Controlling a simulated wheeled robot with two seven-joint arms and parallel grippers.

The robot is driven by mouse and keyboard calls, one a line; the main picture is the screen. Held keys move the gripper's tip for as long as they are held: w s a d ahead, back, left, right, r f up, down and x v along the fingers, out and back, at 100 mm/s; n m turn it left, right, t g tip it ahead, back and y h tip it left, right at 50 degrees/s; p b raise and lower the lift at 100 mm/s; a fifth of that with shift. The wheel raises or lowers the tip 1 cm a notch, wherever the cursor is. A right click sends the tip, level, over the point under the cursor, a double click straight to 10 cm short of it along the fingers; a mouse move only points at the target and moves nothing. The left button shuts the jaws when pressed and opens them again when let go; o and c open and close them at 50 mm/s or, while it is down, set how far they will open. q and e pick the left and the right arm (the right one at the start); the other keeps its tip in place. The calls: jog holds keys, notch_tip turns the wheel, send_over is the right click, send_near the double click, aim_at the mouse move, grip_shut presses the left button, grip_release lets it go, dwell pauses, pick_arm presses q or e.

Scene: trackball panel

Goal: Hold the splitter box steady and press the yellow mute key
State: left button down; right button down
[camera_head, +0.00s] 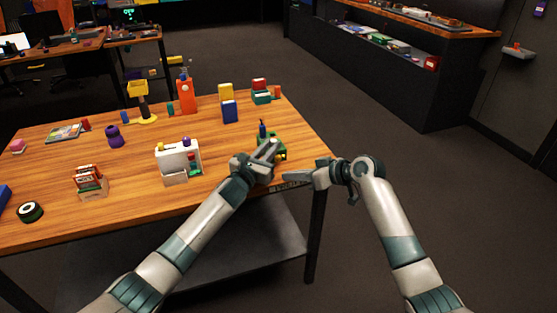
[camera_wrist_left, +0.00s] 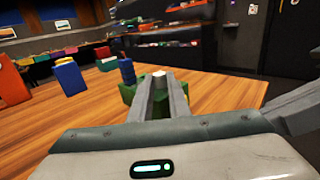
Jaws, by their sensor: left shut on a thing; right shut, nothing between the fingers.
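The green splitter box (camera_head: 263,138) sits near the right end of the wooden table, largely covered by my left gripper (camera_head: 270,150). In the left wrist view, green parts of the box (camera_wrist_left: 128,94) show around the closed-in fingers (camera_wrist_left: 160,84). My left gripper is shut on the box. A small yellow patch (camera_head: 283,156), apparently the mute key, shows at the box's right side beside the fingers. My right gripper (camera_head: 287,176) is shut and empty. It points left at the table's front right edge, a little below and apart from the yellow patch in the picture.
A blue upright piece (camera_head: 262,129) rises at the back of the box. A white caddy (camera_head: 178,157) stands to the left, and blue and yellow blocks (camera_head: 229,110) stand behind. The table's (camera_head: 308,150) right end is clear.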

pick_arm(q)
jog(key=c, duration=1.6)
grip_release()
jog(key=shift+v, duration=6)
jog(key=o, duration=0.3)
